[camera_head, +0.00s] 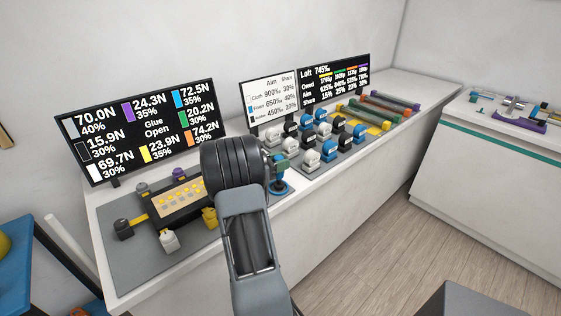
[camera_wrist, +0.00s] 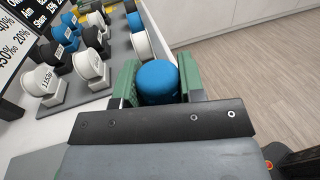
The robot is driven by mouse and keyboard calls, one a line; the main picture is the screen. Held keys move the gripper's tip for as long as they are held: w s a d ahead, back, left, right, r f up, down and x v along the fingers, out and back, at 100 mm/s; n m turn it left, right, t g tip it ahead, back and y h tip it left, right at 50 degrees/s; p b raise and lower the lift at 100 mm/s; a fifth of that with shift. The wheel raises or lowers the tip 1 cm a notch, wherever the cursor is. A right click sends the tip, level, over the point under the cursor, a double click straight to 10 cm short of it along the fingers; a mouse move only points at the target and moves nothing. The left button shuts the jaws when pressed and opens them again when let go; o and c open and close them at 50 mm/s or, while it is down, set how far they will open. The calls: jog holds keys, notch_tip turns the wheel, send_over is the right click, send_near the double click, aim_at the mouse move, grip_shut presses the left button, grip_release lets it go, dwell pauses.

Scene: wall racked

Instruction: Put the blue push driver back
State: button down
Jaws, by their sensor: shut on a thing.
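My gripper (camera_head: 281,165) has green fingers and is above the long white counter, near its front edge. In the wrist view my gripper (camera_wrist: 157,74) is shut on a blue rounded thing, which I take to be the blue push driver (camera_wrist: 158,86). Its top shows between the two fingers; its lower part is hidden there. In the head view the blue push driver (camera_head: 281,187) shows below the fingers, with a wider blue lower end. I cannot tell whether it touches the counter. My arm hides part of the counter behind it.
A dark fixture with yellow pieces (camera_head: 178,201) lies on a grey mat (camera_head: 125,259) at left, with several small coloured pieces around it. White, black and blue labelled blocks (camera_head: 329,151) stand in rows at right. Screens (camera_head: 139,128) line the back. Coloured bars (camera_head: 391,102) lie further right.

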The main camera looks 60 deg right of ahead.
jog(key=shift+f, duration=0.25)
jog(key=c, duration=0.7)
grip_release()
